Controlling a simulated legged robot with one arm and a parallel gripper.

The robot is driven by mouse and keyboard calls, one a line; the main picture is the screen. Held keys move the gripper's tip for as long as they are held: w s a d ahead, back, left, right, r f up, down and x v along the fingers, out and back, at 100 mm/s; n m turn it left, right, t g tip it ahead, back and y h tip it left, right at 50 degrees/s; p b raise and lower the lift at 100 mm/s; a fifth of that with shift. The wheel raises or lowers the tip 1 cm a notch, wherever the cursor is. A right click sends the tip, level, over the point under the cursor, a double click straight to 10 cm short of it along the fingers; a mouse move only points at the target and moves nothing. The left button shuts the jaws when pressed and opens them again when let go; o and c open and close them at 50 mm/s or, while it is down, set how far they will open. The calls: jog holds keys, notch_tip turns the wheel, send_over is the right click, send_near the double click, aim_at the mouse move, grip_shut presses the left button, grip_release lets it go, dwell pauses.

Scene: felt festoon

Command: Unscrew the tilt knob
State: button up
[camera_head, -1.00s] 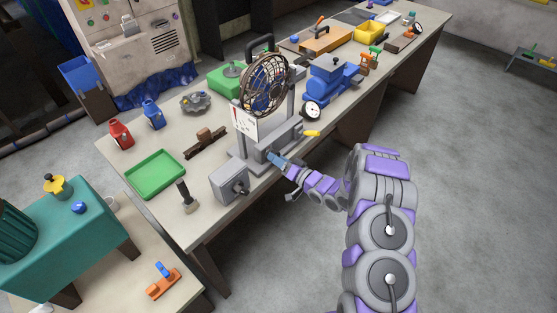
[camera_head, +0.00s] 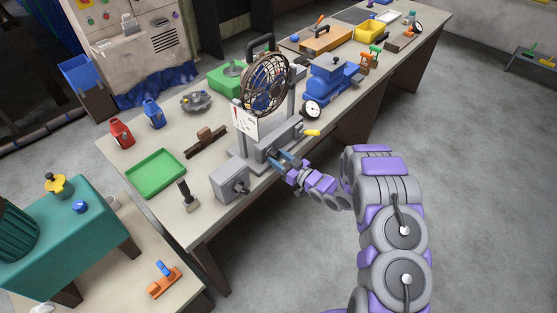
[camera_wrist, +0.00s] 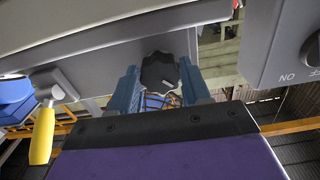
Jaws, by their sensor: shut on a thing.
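The tilt knob (camera_wrist: 159,71) is black and lobed, on the side of a grey housing (camera_wrist: 95,55) in the wrist view. My gripper (camera_wrist: 159,80) has one blue finger on each side of it and is shut on it. In the head view my gripper (camera_head: 276,160) is at the front side of the grey base (camera_head: 247,158) of a fan stand. The fan (camera_head: 265,83) has a dark cage and stands above that base. The knob is hidden behind my fingers in the head view.
A yellow-handled lever (camera_head: 312,133) sticks out close to my gripper. A grey box (camera_head: 229,183) with a dark knob stands left of it on the bench (camera_head: 165,210). A green tray (camera_head: 155,174) and a blue vise-like machine (camera_head: 328,82) are farther off. The floor in front is open.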

jog(key=n+b, duration=0.1)
jog(key=n, duration=0.1)
jog(key=n+b, duration=0.1)
jog(key=n, duration=0.1)
jog(key=shift+s+f+n+b, duration=0.1)
jog(key=shift+f+n+b, duration=0.2)
jog(key=shift+f+b, duration=0.1)
jog(key=n+b, duration=0.4)
jog(key=n, duration=0.1)
jog(key=shift+d+r+n+b, duration=0.1)
jog(key=shift+n+b, duration=0.2)
jog(key=shift+b, duration=0.1)
jog(key=o, duration=0.7)
jog(key=shift+o, duration=0.4)
jog(key=shift+r, duration=0.1)
jog(key=shift+r, duration=0.1)
jog(key=shift+d, duration=0.1)
jog(key=p+v, duration=0.2)
jog(key=v, duration=1.5)
jog(key=shift+d, duration=0.15)
